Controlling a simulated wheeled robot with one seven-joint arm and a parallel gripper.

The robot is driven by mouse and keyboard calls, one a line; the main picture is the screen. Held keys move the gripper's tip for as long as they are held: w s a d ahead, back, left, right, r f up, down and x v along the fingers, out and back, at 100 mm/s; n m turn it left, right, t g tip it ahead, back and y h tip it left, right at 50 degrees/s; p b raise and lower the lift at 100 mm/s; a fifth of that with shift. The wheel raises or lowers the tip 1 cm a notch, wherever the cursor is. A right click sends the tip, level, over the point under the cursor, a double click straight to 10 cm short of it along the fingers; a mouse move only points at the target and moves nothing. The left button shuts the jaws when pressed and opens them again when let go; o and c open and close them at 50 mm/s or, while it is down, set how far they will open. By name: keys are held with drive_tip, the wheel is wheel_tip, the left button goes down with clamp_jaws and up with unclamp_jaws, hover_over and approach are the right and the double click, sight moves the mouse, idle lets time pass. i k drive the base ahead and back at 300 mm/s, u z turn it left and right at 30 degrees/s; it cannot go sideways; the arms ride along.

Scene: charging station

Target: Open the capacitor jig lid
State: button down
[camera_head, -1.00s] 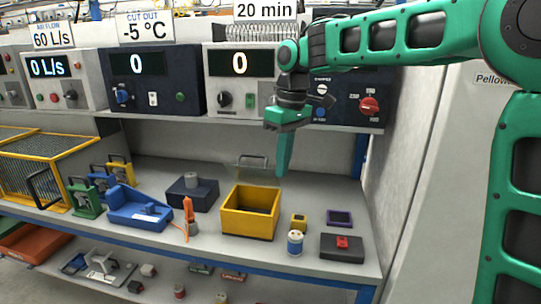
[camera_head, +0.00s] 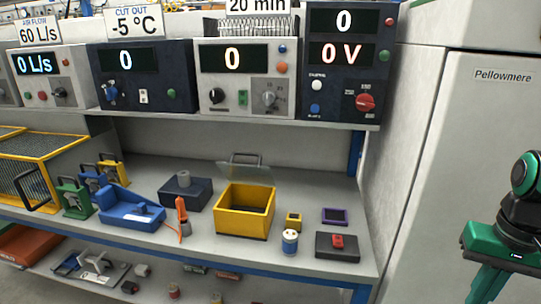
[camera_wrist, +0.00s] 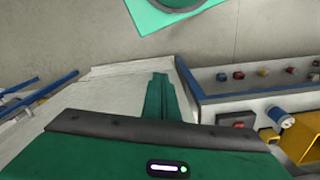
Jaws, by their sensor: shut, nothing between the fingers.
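The capacitor jig appears to be the yellow open-topped box (camera_head: 246,224) on the bench. Its clear lid (camera_head: 243,170) stands raised at the back edge, tilted backward, with a grey handle along its top. The inside of the box looks dark and empty. In the wrist view, part of a yellow box (camera_wrist: 303,142) shows at the right edge. My gripper (camera_wrist: 160,95) is shut, with its green fingers together and nothing between them. In the head view, my gripper (camera_head: 485,282) is at the far right, well away from the box and beyond the bench's right end.
A white-and-blue cylinder (camera_head: 290,243), a small yellow block (camera_head: 294,220) and a dark box with a red part (camera_head: 338,250) stand right of the jig. A blue fixture (camera_head: 130,210) and an orange tool (camera_head: 182,217) lie left. Instruments (camera_head: 245,80) fill the shelf above.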

sight(239, 153)
drive_tip(key=z, duration=1.3)
drive_tip(key=k, duration=1.05)
drive_tip(key=u, duration=1.4)
drive_tip(key=i, duration=1.05)
